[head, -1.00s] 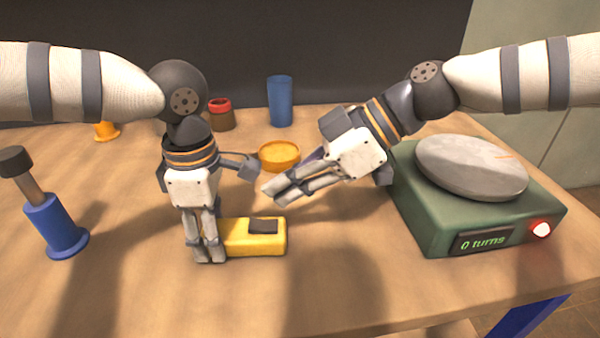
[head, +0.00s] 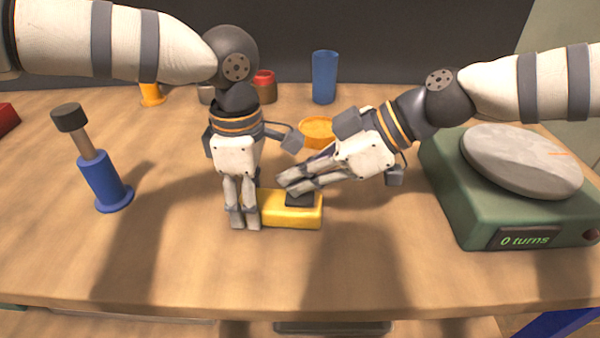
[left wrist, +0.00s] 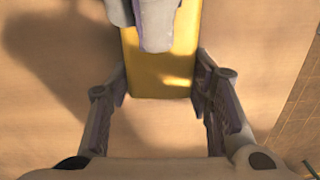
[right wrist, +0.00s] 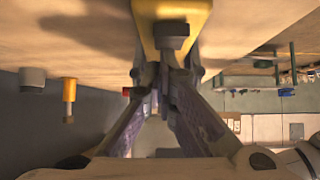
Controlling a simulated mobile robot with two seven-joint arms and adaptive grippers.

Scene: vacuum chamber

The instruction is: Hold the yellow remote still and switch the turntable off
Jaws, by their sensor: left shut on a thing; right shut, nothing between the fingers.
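The yellow remote (head: 290,216) lies on the table with a dark switch (head: 300,199) on top. My left gripper (head: 244,222) points down and is shut on the remote's left end; the remote (left wrist: 160,80) shows between its fingers in the left wrist view. My right gripper (head: 287,186) is shut and empty, its fingertips low at the dark switch and seeming to touch it, partly hiding it. The switch (right wrist: 172,35) also shows in the right wrist view. The green turntable (head: 460,215) stands at the right, with a grey disc (head: 520,160), a "0 turns" display (head: 527,239) and a dark red lamp (head: 591,235).
A blue holder (head: 103,180) with a dark-topped handle stands at the left. Behind are a blue cup (head: 324,78), a red-topped jar (head: 264,87), an orange dish (head: 315,131) and a yellow item (head: 151,95). The table front is clear.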

